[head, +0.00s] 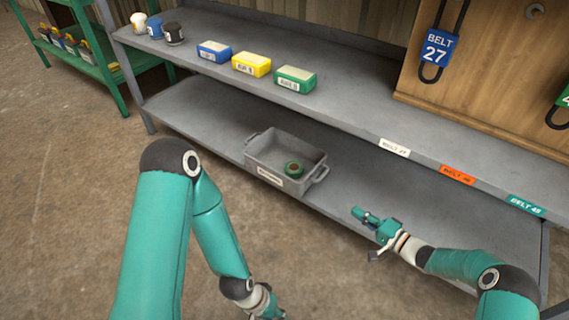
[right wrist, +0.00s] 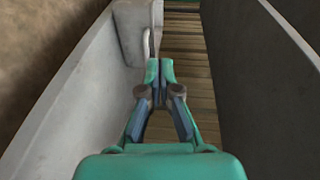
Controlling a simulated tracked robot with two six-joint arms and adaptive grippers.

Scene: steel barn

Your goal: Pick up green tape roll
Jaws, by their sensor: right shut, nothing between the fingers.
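My right gripper (head: 358,213) is to the right of the bin, near the lower shelf's front edge, apart from the roll. Its fingers are together and empty, and they also show in the right wrist view (right wrist: 159,70). My left gripper (head: 272,312) is low at the bottom edge, in front of the shelf and far from the roll. Its fingers are partly cut off.
The bin has raised walls and end handles. The upper shelf (head: 340,110) overhangs the lower shelf (head: 200,115) and carries blue, yellow and green boxes (head: 295,79) and several small jars (head: 155,27). A wooden board (head: 490,60) with hanging belts stands at right. The lower shelf is bare around the bin.

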